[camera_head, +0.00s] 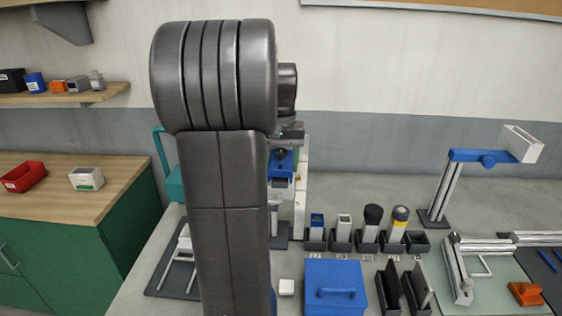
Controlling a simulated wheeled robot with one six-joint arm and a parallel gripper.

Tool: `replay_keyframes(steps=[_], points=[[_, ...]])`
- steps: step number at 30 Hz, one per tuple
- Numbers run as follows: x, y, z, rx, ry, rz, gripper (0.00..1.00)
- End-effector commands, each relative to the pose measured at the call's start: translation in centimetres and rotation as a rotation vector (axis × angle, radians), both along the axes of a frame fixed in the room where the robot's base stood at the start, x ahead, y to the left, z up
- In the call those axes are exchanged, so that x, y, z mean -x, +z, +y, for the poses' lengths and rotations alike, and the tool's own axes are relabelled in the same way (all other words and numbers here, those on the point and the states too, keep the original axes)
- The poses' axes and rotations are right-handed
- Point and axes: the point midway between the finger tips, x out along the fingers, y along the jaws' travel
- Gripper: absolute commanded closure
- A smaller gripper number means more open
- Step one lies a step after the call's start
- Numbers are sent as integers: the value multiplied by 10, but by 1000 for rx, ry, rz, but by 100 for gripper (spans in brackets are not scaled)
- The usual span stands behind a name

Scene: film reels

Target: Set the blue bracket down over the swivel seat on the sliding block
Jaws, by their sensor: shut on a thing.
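My arm fills the left middle of the head view and hides much of what is behind it. My gripper (284,149) shows only in part past the arm's right edge. It is shut on the blue bracket (281,169), whose visible part is a small blue piece beside a pale upright post (301,190). I cannot make out the sliding block or its swivel seat for certain. Whether the bracket touches anything below it is hidden.
A row of dark holders with upright items (371,228) stands right of the arm. A blue-armed stand (484,156) and an orange piece (526,293) are at right. Bare bench lies behind the holders.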

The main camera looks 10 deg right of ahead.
Motion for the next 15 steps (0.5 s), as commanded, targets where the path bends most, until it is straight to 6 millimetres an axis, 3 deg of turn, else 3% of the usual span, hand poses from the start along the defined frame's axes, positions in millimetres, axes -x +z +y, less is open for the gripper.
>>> replay_keyframes(steps=[15], points=[[2, -16, 1, -9, -1, 15, 77]])
